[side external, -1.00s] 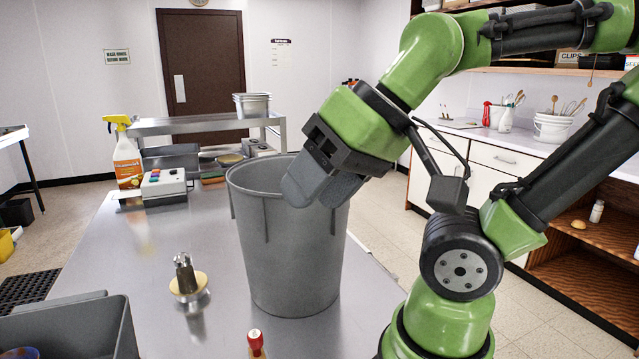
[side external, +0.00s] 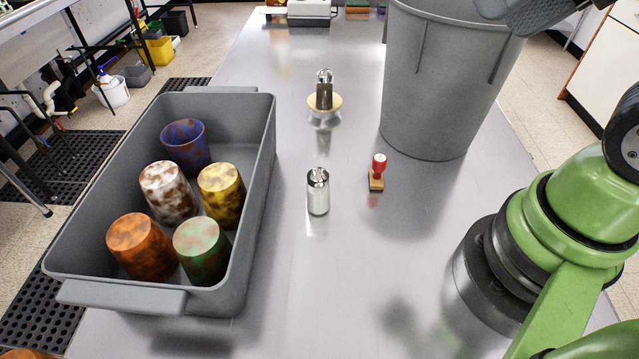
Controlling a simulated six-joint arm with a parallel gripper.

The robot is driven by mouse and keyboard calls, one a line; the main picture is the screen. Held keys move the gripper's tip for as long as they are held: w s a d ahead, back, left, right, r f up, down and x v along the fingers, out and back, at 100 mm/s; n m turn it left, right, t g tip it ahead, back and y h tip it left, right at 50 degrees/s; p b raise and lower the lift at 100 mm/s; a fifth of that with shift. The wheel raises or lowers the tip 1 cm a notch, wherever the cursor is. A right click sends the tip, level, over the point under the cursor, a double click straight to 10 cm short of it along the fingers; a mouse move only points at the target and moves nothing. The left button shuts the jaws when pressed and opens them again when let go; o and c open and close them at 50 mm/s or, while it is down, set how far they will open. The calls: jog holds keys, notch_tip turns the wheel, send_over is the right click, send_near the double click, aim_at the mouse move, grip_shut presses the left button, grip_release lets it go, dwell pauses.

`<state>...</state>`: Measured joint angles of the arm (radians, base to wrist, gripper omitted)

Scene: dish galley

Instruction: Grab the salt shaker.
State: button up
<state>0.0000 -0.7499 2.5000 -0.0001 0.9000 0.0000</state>
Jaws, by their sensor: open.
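The salt shaker (side external: 318,193) stands upright on the steel table, a small clear or white body with a shiny metal cap. A red-topped stamp (side external: 377,173) with a wooden base stands just right of it. My gripper (side external: 515,12) is only partly in view at the top right edge, above the grey bin and well apart from the shaker. Its grey fingers are cut off by the frame, and nothing shows between them.
A grey tub (side external: 262,150) with several mottled cups stands to the left. A tall grey bin (side external: 440,85) stands behind right. A metal-topped item on a round tan base (side external: 324,106) stands behind the shaker. The table around the shaker is mostly clear.

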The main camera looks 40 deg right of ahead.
dwell(0.4)
jog(key=o, duration=0.4)
jog(key=n+g+h, duration=0.2)
jog(key=n+g, duration=0.2)
jog(key=g, duration=0.3)
send_over(319, 171)
jog(key=d, duration=0.1)
notch_tip(319, 171, down, 15)
jog(key=f, duration=0.5)
jog(key=a+f, duration=0.1)
jog(key=f, duration=0.1)
jog(key=shift+f, duration=3.2)
